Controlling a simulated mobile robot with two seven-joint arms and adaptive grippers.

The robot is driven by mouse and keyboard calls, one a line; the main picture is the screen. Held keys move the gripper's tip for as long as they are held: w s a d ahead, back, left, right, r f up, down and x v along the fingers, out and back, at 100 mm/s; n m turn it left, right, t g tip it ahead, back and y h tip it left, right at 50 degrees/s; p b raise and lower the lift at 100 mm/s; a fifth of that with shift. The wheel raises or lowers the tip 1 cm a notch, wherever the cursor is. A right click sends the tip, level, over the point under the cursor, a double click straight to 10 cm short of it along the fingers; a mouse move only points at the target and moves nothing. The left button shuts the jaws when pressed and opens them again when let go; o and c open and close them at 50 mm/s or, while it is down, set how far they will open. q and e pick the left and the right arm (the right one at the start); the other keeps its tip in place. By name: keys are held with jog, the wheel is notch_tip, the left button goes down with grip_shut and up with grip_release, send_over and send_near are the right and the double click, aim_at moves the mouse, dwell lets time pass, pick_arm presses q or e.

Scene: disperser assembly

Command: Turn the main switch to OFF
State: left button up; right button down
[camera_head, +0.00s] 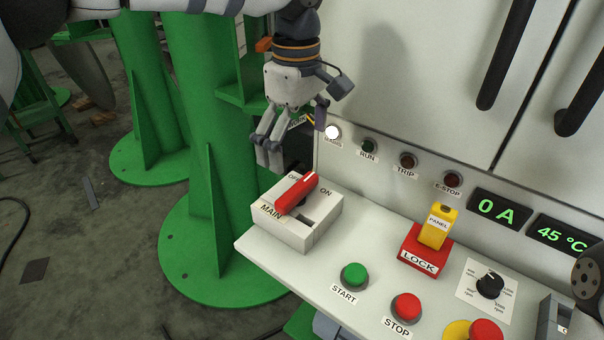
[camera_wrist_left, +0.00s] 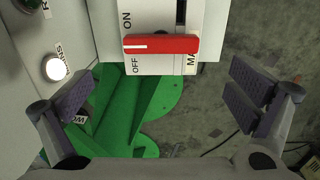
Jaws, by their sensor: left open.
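The main switch is a white box (camera_head: 277,227) at the left end of the panel desk, with a red lever (camera_head: 296,193) on top. The lever's white-marked end lies between the OFF and ON labels. In the left wrist view the lever (camera_wrist_left: 160,44) lies level near the top, its white mark between ON above and OFF below. My left gripper (camera_head: 269,155) is above and behind the box's left side, apart from the lever. Its fingers (camera_wrist_left: 160,100) are spread wide with nothing between them.
A white lamp (camera_head: 333,132) and a cabinet wall stand close beside my left gripper. Right of the switch are a green START button (camera_head: 355,275), a red STOP button (camera_head: 406,307) and a yellow panel key (camera_head: 437,229) in a red lock. A green column (camera_head: 202,130) stands left.

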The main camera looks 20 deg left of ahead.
aim_at(297, 187)
pick_arm(q)
notch_tip(297, 187, down, 9)
jog(key=shift+s+f, duration=0.1)
jog(key=c, duration=0.9)
